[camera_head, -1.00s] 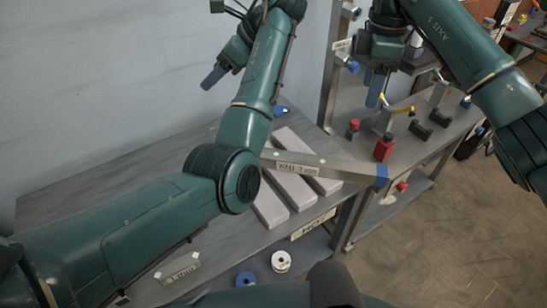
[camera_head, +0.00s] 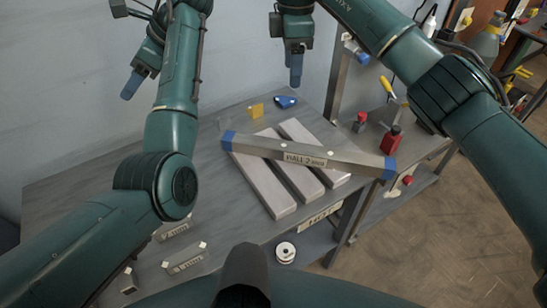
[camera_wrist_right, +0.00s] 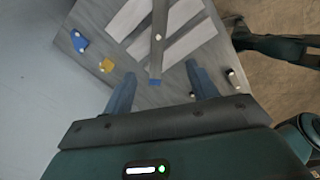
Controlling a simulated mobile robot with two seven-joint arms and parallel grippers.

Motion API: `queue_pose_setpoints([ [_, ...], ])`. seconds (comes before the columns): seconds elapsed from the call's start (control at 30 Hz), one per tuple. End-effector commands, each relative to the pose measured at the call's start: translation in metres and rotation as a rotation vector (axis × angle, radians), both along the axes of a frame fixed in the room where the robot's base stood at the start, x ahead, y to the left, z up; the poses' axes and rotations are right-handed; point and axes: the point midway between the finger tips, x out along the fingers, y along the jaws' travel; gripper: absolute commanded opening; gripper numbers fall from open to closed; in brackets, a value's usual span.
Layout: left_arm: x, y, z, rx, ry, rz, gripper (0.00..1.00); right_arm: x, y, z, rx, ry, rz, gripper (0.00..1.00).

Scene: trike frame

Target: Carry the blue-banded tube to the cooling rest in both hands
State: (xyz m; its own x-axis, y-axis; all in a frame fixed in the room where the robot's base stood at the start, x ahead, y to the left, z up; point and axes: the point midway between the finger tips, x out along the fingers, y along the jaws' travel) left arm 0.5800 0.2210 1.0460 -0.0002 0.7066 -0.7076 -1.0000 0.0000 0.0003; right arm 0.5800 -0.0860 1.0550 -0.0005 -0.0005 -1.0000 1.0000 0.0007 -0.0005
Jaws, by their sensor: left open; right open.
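The blue-banded tube (camera_head: 345,163) is a grey square tube with a blue band at each end and a "WALL 2 mm" label. In the head view it lies across several pale parallel bars (camera_head: 268,190) on the grey table. My left gripper (camera_head: 131,86) is open and empty, well left of the tube by the wall. My right gripper (camera_head: 295,72) is open and empty, above the far side of the table. In the right wrist view its two fingers (camera_wrist_right: 160,92) stand apart, with the tube (camera_wrist_right: 158,45) beyond them, its near blue end between them. I cannot identify the cooling rest.
A "HOT" sign (camera_head: 320,215) is on the table's front edge. A yellow block (camera_head: 256,110) and a blue piece (camera_head: 285,102) lie behind the bars. Small grey labelled pieces (camera_head: 185,258) lie at the front left. A side bench holds a red item (camera_head: 391,142).

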Motion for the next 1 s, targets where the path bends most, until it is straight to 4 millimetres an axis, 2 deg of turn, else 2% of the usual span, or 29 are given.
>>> queue_pose_setpoints([
  [0.17,0.000,0.000,0.000,0.000,0.000,0.000,0.58,0.001,-0.003,0.025,-0.002,-0.006,-0.005,0.58],
  [0.4,0.000,0.000,0.000,0.000,0.000,0.000,0.58,0.000,-0.007,0.077,-0.002,-0.006,-0.015,0.58],
  [0.6,0.000,0.000,0.000,0.000,0.000,0.000,0.58,-0.001,-0.009,0.108,-0.002,-0.003,-0.018,0.58],
  [0.77,0.000,0.000,0.000,0.000,0.000,0.000,0.58,-0.001,-0.010,0.118,-0.001,-0.001,-0.019,0.58],
  [1.0,0.000,0.000,0.000,0.000,0.000,0.000,0.58,-0.001,-0.010,0.119,-0.001,0.000,-0.018,0.58],
])
